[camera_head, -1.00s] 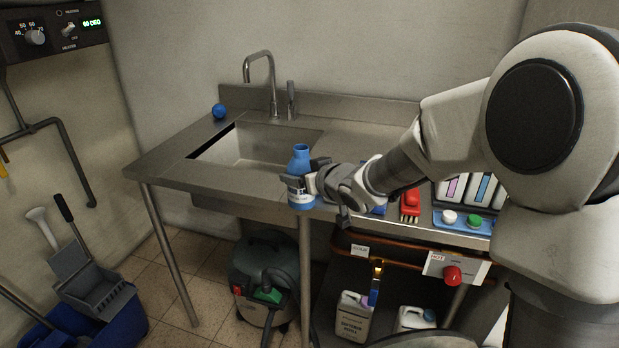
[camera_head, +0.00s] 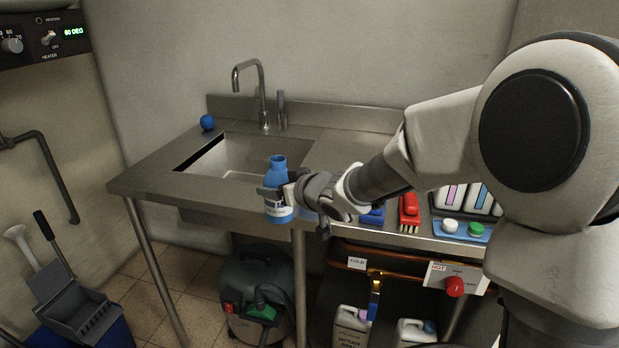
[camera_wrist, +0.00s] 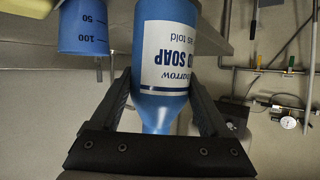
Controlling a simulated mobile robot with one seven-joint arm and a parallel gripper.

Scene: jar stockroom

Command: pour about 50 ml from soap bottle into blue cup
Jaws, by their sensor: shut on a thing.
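The soap bottle (camera_head: 278,211) is blue with a white label and an open neck at the top. It is about upright in the head view, in front of the sink's front edge. My gripper (camera_head: 272,194) is shut around it, with one finger on each side in the wrist view, where the bottle (camera_wrist: 165,60) and its label appear upside down. The blue cup (camera_wrist: 83,30), marked 50 and 100, is beside the bottle at the wrist view's upper left, partly cut off. I cannot make out the cup in the head view; its contents are hidden.
The steel sink (camera_head: 225,160) has a tall faucet (camera_head: 263,95). A blue ball-like thing (camera_head: 207,122) sits at its back left corner. A red brush (camera_head: 409,210) and a blue tray (camera_head: 462,234) with caps lie right. A vacuum (camera_head: 262,290) stands below.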

